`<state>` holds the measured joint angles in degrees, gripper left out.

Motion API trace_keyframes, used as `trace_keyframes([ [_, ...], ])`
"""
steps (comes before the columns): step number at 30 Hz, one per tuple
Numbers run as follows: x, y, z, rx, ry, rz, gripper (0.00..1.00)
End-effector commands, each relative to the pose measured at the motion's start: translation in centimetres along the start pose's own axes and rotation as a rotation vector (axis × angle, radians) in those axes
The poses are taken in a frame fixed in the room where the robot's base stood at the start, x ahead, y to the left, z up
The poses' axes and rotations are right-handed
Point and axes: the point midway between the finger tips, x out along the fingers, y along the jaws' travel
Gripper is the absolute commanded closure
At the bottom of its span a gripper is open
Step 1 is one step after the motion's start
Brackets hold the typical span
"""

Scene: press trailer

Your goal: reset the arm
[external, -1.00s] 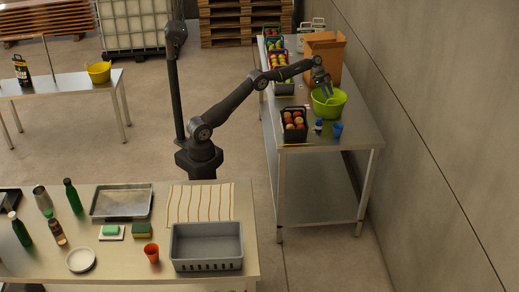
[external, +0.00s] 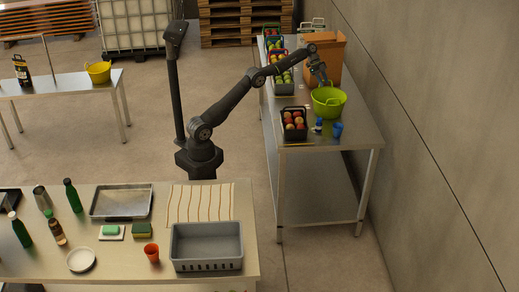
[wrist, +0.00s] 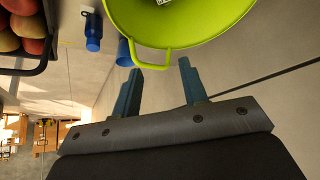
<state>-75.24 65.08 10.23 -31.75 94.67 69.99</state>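I cannot tell whether a finger touches the tub.
The steel table (external: 340,142) also holds a crate of red fruit (external: 294,122), more fruit crates behind it, an orange-brown box (external: 328,55), a blue bottle (external: 318,125) and a blue cup (external: 337,130). A concrete wall stands close on the right. The front table holds bottles and a grey bin (external: 206,246).

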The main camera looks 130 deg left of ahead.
Motion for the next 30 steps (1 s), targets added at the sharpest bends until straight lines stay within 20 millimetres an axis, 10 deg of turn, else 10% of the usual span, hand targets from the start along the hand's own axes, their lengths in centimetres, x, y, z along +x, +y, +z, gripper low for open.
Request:
trace_keyframes([
  [19,11.2,0.1,0.1,0.0,-0.001,0.002,0.6],
  [30,11.7,0.0,0.1,0.001,0.0,0.0,0.6],
])
